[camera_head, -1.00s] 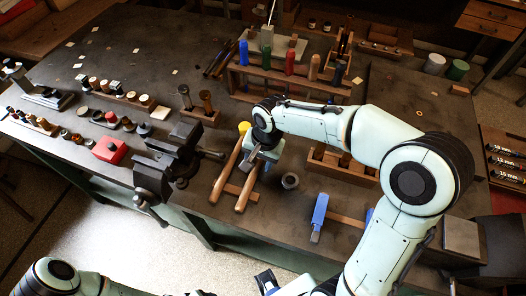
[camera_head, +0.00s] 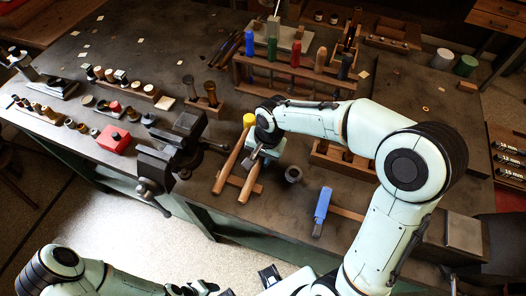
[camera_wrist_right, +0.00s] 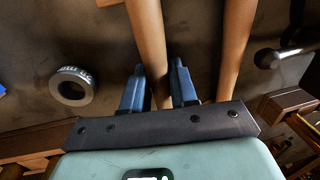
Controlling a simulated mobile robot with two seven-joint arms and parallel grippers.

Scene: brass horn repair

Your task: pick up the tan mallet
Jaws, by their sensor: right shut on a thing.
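Two wooden-handled mallets lie side by side on a low wooden rest (camera_head: 257,188) on the bench. The left one has a yellow head (camera_head: 249,119). My right gripper (camera_head: 257,155) is over the right one, whose tan handle (camera_head: 247,185) sticks out toward the bench's front edge; its head is hidden behind my gripper and wrist. In the right wrist view, the blue fingers (camera_wrist_right: 158,90) are closed on this handle (camera_wrist_right: 148,35). The other handle (camera_wrist_right: 233,45) runs beside it, apart from the fingers.
A dark vise (camera_head: 170,160) stands left of the mallets. A grey ring (camera_head: 293,173) and a blue-headed hammer (camera_head: 323,205) lie to the right. A rack of coloured-handled tools (camera_head: 290,75) stands behind. A red box (camera_head: 114,138) is left of the vise.

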